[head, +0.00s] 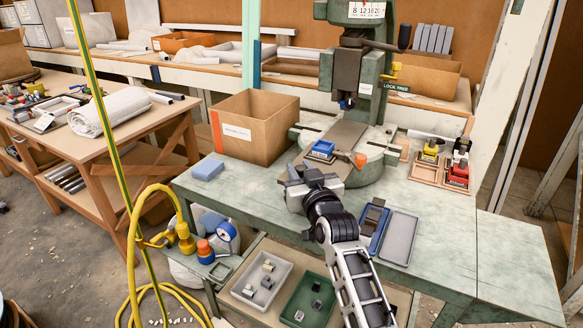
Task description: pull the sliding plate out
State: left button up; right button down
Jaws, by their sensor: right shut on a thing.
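The sliding plate (346,134) is a flat grey-brown strip. It runs from under the press ram (346,72) toward the front left, out over the round green press bed (372,170). A small blue block-like fixture (321,150) sits on the plate. My right gripper (297,174) is at the plate's near end and shut on it; the fingertips and the gripped edge are mostly hidden by the gripper body. An orange knob (360,159) stands at the plate's right side. My left gripper is not in view.
A cardboard box (254,128) stands left of the press. A blue sponge-like block (208,169) lies on the green bench (250,190). Wooden trays with yellow (430,150) and red (458,172) pieces are at right. A grey tray (399,238) lies beside my arm.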

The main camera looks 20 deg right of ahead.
dwell(0.3)
jog(key=c, duration=1.2)
grip_release()
